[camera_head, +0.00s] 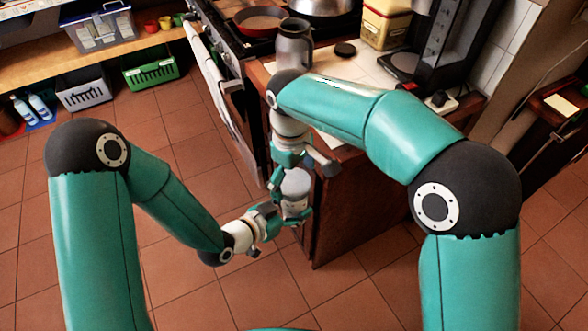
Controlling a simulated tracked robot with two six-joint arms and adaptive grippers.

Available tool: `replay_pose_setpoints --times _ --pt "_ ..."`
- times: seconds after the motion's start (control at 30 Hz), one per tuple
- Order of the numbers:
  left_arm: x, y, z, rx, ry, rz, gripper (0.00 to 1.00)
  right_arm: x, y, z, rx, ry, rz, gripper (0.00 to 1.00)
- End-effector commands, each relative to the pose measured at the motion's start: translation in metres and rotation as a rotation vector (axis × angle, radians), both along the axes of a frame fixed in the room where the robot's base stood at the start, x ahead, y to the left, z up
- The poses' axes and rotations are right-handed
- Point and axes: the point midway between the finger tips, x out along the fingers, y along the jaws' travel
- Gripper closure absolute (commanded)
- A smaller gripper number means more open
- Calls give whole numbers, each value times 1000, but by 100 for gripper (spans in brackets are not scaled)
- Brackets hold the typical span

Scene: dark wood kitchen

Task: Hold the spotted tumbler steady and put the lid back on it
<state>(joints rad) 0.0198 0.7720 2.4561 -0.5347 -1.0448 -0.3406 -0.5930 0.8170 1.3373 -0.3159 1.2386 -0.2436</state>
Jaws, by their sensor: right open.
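A small pale grey cylinder, apparently the spotted tumbler (296,184), is upright in the air beside the counter's front corner. My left gripper (285,211) reaches it from the left and appears shut around its lower part. My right gripper (304,158) is open just above the tumbler, its fingers pointing down and spread. The tumbler's top looks pale and rounded. I cannot tell whether that is the lid. Spots are too small to make out, and the fingers hide part of the tumbler.
A wooden counter (345,200) stands right behind the grippers. On it are a grey jug (294,48), a dark round disc (345,50), a yellow canister (386,24) and a black appliance (440,45). A stove with a red pan (259,20) is behind.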

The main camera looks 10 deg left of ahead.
Motion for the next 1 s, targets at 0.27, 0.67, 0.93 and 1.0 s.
replay_pose_setpoints --times 0.27,0.67,0.93,1.0 --pt "1 0 1 -1 -3 1 100 0 0 0 0 0 0 7" --pt "0 0 1 -1 -4 -1 100 1 0 0 0 -2 -10 61" --pt "0 0 2 -2 -5 -1 100 1 -1 0 -3 -6 -80 17" --pt "0 0 2 -1 -4 -1 100 2 -1 0 -3 -6 -80 5"
